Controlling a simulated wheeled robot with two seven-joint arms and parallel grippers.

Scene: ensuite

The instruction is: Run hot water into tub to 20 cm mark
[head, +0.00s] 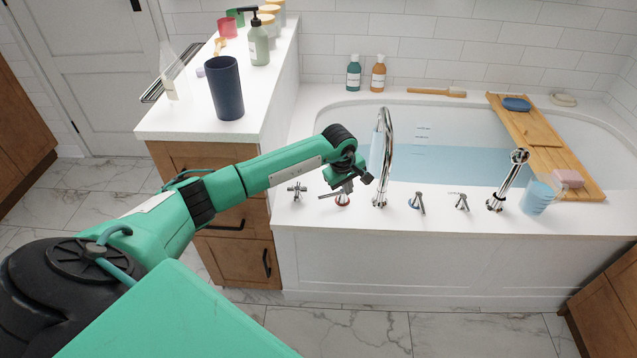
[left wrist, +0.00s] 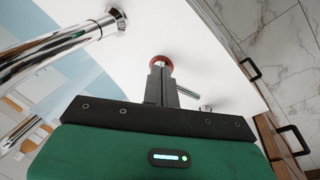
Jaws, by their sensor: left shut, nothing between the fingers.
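The bathtub (head: 310,125) holds blue water (head: 460,165), with small marks (head: 423,135) on its far wall above the water; their figures are too small to read. A pale blue stream (head: 376,153) falls behind the chrome spout (head: 387,150). The red-ringed tap handle (head: 342,200) stands on the near rim, left of the spout. My left gripper (head: 348,187) is shut and empty at this handle. In the left wrist view, its fingers (left wrist: 160,82) partly cover the red ring (left wrist: 162,62); contact is unclear. My right gripper is out of view.
A cross handle (head: 297,191) stands left of the red-ringed one. A blue-ringed lever (head: 417,203), another lever (head: 461,202), a hand shower (head: 507,182) and a blue cup (head: 538,198) are to the right. A wooden caddy (head: 545,150) spans the tub. A counter (head: 185,122) stands left.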

